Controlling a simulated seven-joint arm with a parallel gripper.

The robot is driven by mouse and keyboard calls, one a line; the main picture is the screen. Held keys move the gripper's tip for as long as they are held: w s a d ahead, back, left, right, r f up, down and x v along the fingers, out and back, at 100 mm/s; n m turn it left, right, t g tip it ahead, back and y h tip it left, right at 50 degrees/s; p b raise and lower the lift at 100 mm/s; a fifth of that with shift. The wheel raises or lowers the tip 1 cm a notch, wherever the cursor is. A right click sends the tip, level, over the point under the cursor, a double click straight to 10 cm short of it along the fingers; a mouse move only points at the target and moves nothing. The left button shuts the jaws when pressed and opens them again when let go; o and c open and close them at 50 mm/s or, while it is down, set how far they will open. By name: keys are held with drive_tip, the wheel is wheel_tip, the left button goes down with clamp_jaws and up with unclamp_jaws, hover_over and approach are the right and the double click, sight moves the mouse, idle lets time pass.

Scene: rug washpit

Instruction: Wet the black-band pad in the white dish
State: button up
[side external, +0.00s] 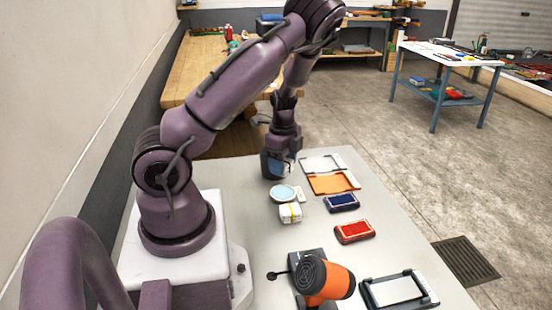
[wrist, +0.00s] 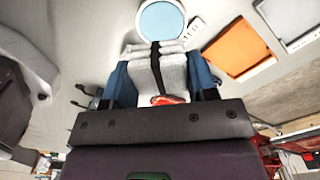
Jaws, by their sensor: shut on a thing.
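My gripper (side external: 277,168) is low over the far part of the table, just behind the white dish (side external: 274,193). In the wrist view its two blue fingers are closed on the sides of a white pad with a black band (wrist: 172,70). The round white dish (wrist: 140,30), with pale blue liquid inside, lies just beyond the pad in the wrist view. The pad appears apart from the dish, though its height above the table is hard to tell. In the side view the pad is mostly hidden by the gripper.
A white pad with a yellow band (side external: 290,213) stands in front of the dish. An orange tray (side external: 332,183) and a white tray (side external: 320,163) lie to the right. Blue (side external: 341,203) and red (side external: 354,232) blocks are nearer, with an orange tool (side external: 325,279) at the front.

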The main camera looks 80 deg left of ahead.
sight(283, 192)
drive_tip(key=shift+w+f, duration=0.1)
drive_tip(key=shift+f, duration=2.8)
drive_tip(key=shift+f, duration=0.55)
drive_tip(key=shift+r, duration=3.55)
